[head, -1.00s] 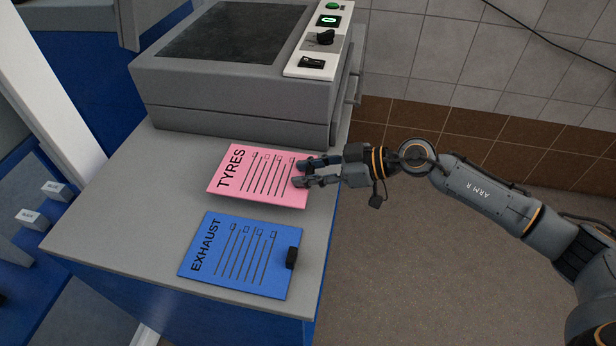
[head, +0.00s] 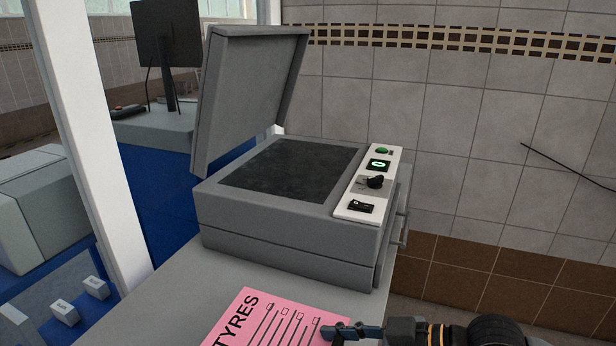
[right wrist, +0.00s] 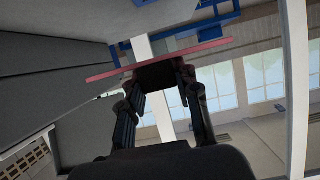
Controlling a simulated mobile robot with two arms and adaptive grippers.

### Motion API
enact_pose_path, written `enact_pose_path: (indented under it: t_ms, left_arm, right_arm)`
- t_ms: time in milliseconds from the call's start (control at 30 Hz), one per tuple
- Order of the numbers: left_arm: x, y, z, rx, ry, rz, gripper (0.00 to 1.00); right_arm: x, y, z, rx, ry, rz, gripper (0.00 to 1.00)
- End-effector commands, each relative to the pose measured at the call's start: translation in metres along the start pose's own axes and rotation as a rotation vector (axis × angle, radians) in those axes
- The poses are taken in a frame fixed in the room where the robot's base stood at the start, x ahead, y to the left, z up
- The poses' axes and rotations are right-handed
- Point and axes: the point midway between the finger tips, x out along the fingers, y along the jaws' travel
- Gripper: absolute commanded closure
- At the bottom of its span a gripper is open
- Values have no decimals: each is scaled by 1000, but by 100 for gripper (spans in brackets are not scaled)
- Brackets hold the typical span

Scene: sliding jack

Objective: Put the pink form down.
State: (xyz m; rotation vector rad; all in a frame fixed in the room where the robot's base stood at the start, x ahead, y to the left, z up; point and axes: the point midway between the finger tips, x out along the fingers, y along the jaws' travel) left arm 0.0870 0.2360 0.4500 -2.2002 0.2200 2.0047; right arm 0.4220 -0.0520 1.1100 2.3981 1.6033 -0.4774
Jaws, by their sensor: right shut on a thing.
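The pink form (head: 272,322), marked TYRES, shows at the bottom of the head view, its lower part cut off by the picture's edge. My right gripper (head: 338,332) is at its right edge, partly cut off below. In the right wrist view the pink form (right wrist: 108,73) appears nearly edge-on as a thin slanted strip. There my right gripper (right wrist: 162,80) is shut on the dark grip block at the form's near edge. Whether the form touches the worktop or hangs above it I cannot tell. My left gripper is not in view.
The grey worktop (head: 190,290) shows left of the form. Behind it stands a grey machine (head: 285,235) with its lid (head: 245,95) raised and a white control panel (head: 370,185). A white post (head: 90,130) stands left. A tiled wall is behind.

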Motion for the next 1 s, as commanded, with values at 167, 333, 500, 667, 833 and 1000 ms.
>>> enact_pose_path:
  t_ms: [167,333,500,667,833,1000]
  left_arm:
    - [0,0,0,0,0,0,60]
    - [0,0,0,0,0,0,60]
    - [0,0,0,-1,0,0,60]
    - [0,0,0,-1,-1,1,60]
    - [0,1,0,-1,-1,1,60]
    - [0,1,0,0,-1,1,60]
  right_arm:
    - [0,3,-10,3,7,-9,99]
    - [-13,16,-10,17,7,14,99]
    - [-36,33,8,41,3,66,99]
    - [-63,45,39,67,2,127,99]
    - [-87,50,69,85,2,179,99]
    - [-100,51,86,90,0,206,99]
